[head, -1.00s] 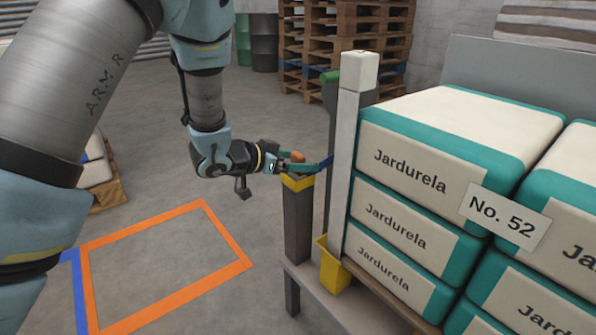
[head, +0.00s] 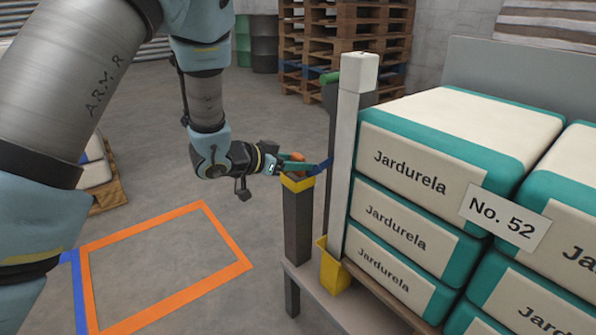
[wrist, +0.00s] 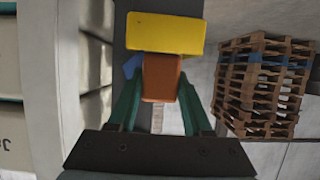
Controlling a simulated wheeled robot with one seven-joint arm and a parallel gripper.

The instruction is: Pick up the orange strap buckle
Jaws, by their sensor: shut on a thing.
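The orange strap buckle (wrist: 161,79) sits between the two green fingers of my gripper (wrist: 157,100) in the wrist view. In the head view my gripper (head: 291,167) is at the top of a dark post, and the buckle (head: 297,157) shows as a small orange patch between the fingers. The fingers are shut on the buckle. A blue strap (head: 321,166) runs from the buckle area toward the white post. The post's yellow top (head: 297,183) is just below the gripper; I cannot tell whether the buckle touches it.
A white post (head: 352,150) and stacked Jardurela sacks (head: 410,170) stand close on the right. A yellow bin (head: 333,268) is fixed below. Wooden pallets (head: 330,50) stand at the back. An orange floor outline (head: 170,302) surrounds clear floor at left.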

